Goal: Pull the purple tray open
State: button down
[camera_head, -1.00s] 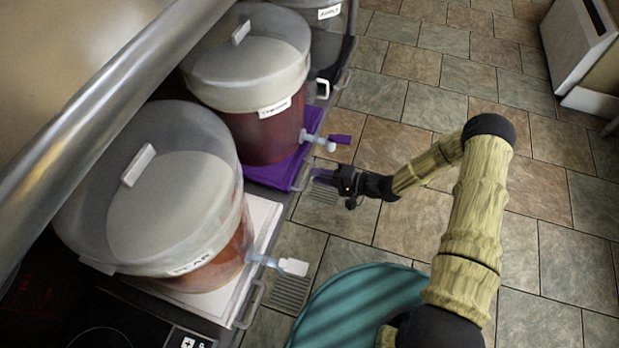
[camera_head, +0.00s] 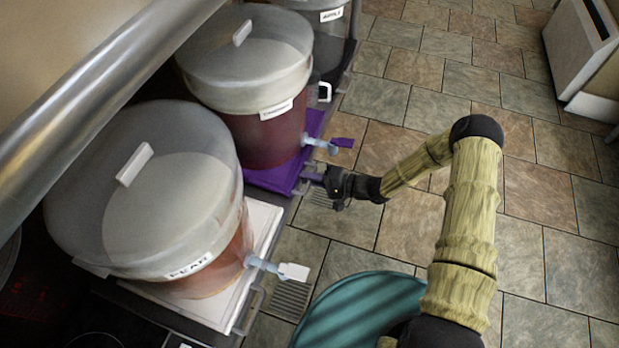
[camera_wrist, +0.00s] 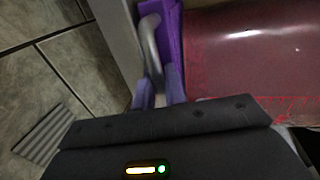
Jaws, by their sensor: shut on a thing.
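The purple tray (camera_head: 268,178) lies under the middle bucket (camera_head: 262,130), which holds dark red liquid and has a purple-handled tap. A grey metal handle (camera_wrist: 149,40) sits at the tray's front edge. In the wrist view the purple tray (camera_wrist: 172,40) shows behind that handle. My gripper (camera_head: 314,178) is at the tray's front, below the tap. In the wrist view my gripper's fingers (camera_wrist: 158,92) are shut on the handle. In the head view the grip itself is small and partly hidden by my gripper's body.
A bucket labelled PEAR (camera_head: 150,190) stands on a white tray (camera_head: 262,222) in front, its white tap sticking out. A third bucket (camera_head: 325,40) stands behind. A teal round thing (camera_head: 350,305) is at the bottom. Tiled floor (camera_head: 420,90) is open to the right.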

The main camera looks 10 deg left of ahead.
jog(key=shift+w+d, duration=0.1)
jog(key=shift+d, duration=0.1)
jog(key=f+p+v, duration=0.2)
jog(key=p+v, duration=0.1)
jog(key=v, duration=1)
jog(key=d+f+p+v, duration=0.1)
jog(key=f+p+v, duration=0.2)
jog(key=v, duration=1)
jog(key=shift+d+p, duration=0.35)
jog(key=shift+d, duration=0.1)
jog(key=shift+w+f, duration=0.1)
jog(key=shift+w, duration=0.1)
jog(key=c, duration=1.6)
grip_release()
jog(key=shift+o, duration=0.3)
jog(key=shift+s+a, duration=0.1)
jog(key=p+v, duration=0.4)
jog(key=v, duration=1.3)
jog(key=shift+d, duration=0.25)
